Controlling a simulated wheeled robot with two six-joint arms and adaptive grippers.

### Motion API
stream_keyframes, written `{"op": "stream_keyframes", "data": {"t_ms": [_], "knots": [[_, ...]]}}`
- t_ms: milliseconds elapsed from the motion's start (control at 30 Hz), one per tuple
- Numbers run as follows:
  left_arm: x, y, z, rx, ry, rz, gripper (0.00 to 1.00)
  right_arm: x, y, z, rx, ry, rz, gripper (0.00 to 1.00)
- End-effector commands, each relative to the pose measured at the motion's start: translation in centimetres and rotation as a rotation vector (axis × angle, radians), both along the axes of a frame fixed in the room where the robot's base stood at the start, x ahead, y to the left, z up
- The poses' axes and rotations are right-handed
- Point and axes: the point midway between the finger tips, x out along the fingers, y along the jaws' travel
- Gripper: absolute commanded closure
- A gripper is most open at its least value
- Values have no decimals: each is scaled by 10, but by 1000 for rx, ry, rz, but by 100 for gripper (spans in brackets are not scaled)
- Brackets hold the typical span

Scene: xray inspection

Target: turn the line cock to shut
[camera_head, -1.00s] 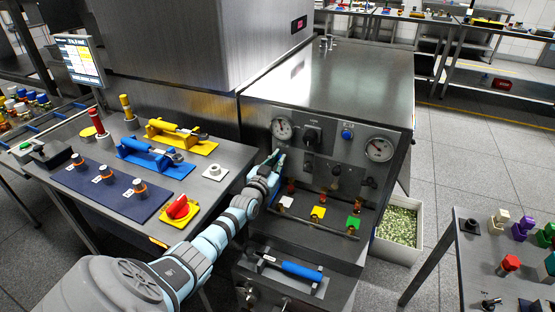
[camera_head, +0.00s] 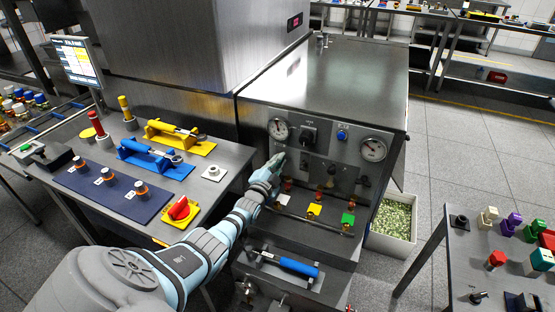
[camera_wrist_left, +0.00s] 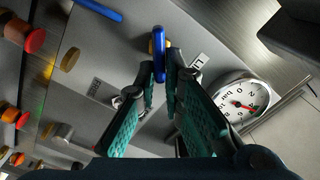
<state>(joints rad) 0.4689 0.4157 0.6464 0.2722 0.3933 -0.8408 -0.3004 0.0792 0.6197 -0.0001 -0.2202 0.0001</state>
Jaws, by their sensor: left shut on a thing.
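The line cock shows in the left wrist view as a blue handle (camera_wrist_left: 158,38) with a brass-coloured part beside it, on a grey panel. A partly covered label (camera_wrist_left: 199,61) beginning "LI" is next to it. My left gripper (camera_wrist_left: 161,74) has its green-padded fingers closed on the handle's near end. In the head view my left gripper (camera_head: 278,161) is at the left side of the control panel, just below the left gauge (camera_head: 278,128), and hides the cock. My right gripper is in neither view.
A black knob (camera_head: 308,134), a blue button (camera_head: 342,134) and a right gauge (camera_head: 373,149) are on the panel. Below are white, yellow and green tags (camera_head: 348,219) and a blue-handled tool (camera_head: 290,264). The left bench (camera_head: 232,160) holds several fixtures.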

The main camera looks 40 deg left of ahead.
Motion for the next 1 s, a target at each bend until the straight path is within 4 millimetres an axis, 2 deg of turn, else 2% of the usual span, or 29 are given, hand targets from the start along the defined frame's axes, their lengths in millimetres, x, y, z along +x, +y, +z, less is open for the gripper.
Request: {"op": "stream_keyframes", "data": {"t_ms": [500,700,1000], "knots": [[0,-4,-12,423,143,-1,100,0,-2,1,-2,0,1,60],[0,-4,-14,525,176,-2,100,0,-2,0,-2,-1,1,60],[0,-4,-16,591,198,-2,100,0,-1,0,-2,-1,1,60]]}}
